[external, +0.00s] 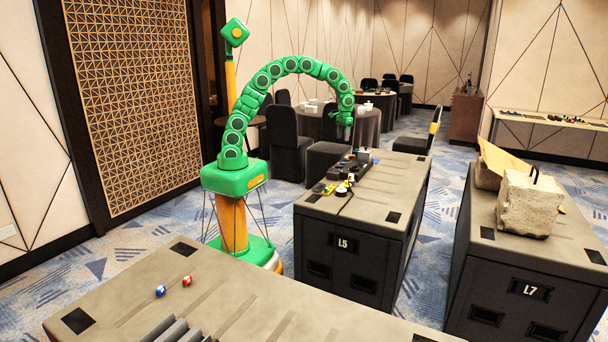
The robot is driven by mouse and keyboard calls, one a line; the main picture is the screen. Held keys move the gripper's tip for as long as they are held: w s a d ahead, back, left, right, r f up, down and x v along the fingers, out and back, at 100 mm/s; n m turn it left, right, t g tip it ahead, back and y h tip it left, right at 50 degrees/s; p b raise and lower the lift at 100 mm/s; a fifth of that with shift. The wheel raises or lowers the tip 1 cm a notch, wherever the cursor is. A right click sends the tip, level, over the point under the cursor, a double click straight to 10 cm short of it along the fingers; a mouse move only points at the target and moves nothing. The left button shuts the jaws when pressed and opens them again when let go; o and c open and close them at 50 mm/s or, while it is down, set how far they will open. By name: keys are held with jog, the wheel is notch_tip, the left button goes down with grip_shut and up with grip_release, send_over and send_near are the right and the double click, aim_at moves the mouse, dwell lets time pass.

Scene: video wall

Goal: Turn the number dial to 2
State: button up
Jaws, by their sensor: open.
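My green arm arches over from its base at the left, and my gripper (344,137) points down at its end. It is above the far part of the dark case marked L5 (345,265). A dark low device (349,167) with small parts on it lies on that case, below my gripper. I cannot make out which part is the number dial, nor any numbers. My gripper is small here; it is open and holds nothing that I can see.
A second case marked L7 (525,292) stands at the right with a rough stone block (529,203) on top. A nearer case top (235,290) carries a blue ball (160,291) and a red ball (187,281). Chairs and round tables stand behind L5.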

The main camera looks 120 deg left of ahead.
jog(key=a+f+n, duration=0.2)
jog(key=a+f, duration=0.3)
jog(key=a, duration=0.6)
jog(key=n, duration=0.3)
send_near(346, 159)
jog(key=shift+s+a+f+y, duration=0.1)
jog(key=shift+s+a+y, duration=0.1)
jog(key=shift+a+y, duration=0.1)
jog(key=shift+s+a+f, duration=0.15)
jog(key=shift+f, duration=3.9)
jog(key=shift+c, duration=0.4)
jog(key=c, duration=1)
